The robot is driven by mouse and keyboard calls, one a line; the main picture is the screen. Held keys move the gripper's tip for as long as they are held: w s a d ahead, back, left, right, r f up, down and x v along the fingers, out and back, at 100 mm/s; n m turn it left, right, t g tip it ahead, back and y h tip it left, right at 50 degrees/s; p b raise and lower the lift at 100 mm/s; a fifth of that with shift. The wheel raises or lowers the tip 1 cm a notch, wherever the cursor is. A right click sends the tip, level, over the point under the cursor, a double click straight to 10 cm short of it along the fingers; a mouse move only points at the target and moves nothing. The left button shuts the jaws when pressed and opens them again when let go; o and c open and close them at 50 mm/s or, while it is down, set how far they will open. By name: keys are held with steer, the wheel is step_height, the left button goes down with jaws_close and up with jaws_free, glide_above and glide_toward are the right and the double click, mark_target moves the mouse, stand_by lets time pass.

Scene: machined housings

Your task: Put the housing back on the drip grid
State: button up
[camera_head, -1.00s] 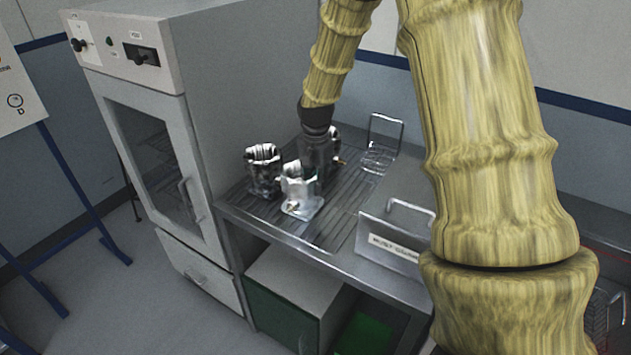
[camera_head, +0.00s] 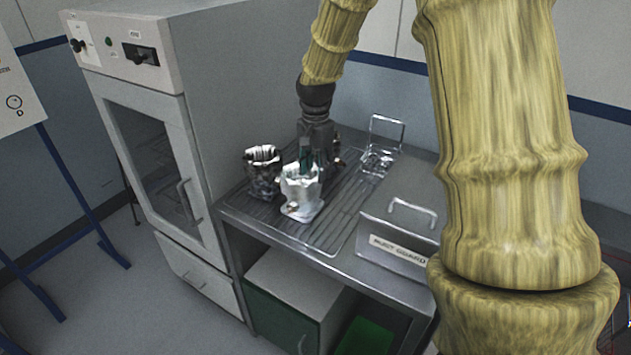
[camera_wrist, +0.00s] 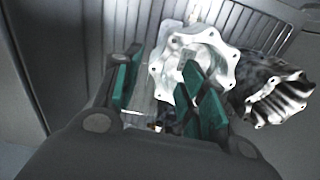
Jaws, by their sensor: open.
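A pale, shiny housing (camera_head: 302,197) with a flanged rim stands upright on the ridged drip grid (camera_head: 345,217), near its front. My gripper (camera_head: 306,160) points down just behind and above it, with its green fingers apart. In the wrist view, the pale housing (camera_wrist: 215,62) shows its round, scalloped rim. One finger of my gripper (camera_wrist: 155,75) overlaps the rim and opening, and the other is left of the housing, over the grid. I cannot tell whether either finger touches it. A darker housing (camera_head: 263,180) stands to its left; it also shows in the wrist view (camera_wrist: 272,98).
A dark object (camera_head: 337,150) is partly hidden behind my gripper. A wire holder (camera_head: 383,150) stands at the back right. A labelled guard plate with a handle (camera_head: 395,248) stands at the front right. A tall oven cabinet (camera_head: 215,95) borders the left. The grid's right part is clear.

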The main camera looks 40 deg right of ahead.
step_height(320, 180, up, 7)
steer(key=b, duration=0.1)
steer(key=shift+f, duration=0.1)
stand_by(0.6)
